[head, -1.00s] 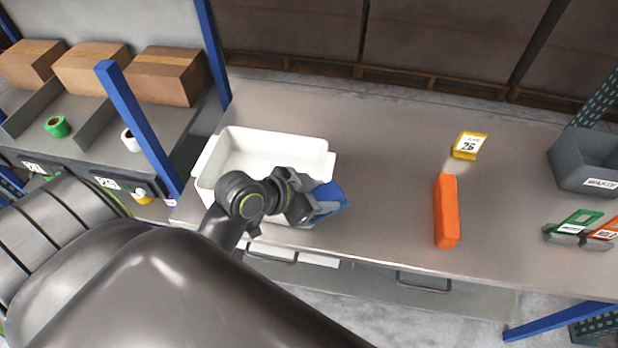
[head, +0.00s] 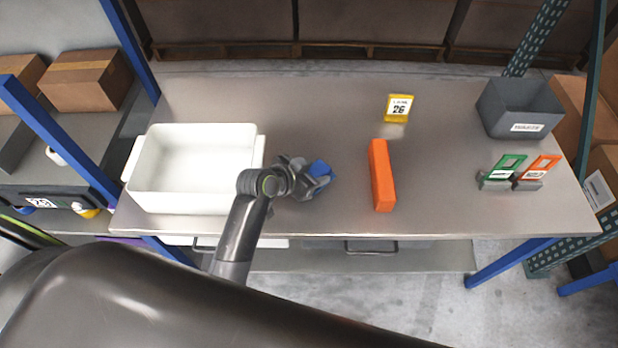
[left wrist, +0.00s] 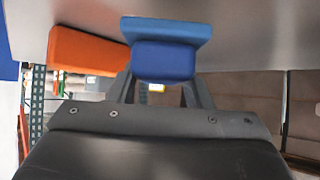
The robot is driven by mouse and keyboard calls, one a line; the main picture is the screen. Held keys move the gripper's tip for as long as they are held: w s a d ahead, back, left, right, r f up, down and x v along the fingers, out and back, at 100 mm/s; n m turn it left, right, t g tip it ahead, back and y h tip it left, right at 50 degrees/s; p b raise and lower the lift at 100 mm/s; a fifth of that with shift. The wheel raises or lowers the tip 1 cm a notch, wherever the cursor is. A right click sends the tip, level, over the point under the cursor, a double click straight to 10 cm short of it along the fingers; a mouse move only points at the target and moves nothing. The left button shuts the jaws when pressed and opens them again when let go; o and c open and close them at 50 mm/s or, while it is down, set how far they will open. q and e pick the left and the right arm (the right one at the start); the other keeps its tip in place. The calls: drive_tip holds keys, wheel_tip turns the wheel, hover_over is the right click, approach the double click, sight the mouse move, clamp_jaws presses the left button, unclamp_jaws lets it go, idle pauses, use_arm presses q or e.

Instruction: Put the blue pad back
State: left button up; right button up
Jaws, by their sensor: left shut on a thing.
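The blue pad (head: 320,169) is in my left gripper (head: 312,178), just right of the white tub (head: 257,150) in the head view. The gripper is shut on it. In the left wrist view the blue pad (left wrist: 165,60) sits between the two fingers, with a wider flat part beyond a thicker block. I cannot tell whether it touches the table (head: 300,110). The white tub looks empty. My right gripper is not in view.
An orange block (head: 382,175) lies right of the gripper, with a yellow sign marked 26 (head: 399,107) behind it. Green (head: 508,165) and orange (head: 543,168) framed tags stand at the right, near a grey waste bin (head: 520,108). The table between tub and orange block is otherwise clear.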

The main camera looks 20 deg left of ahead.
use_arm(q)
drive_tip(key=shift+f, duration=2.1)
drive_tip(key=shift+f, duration=0.15)
drive_tip(key=o, duration=1.2)
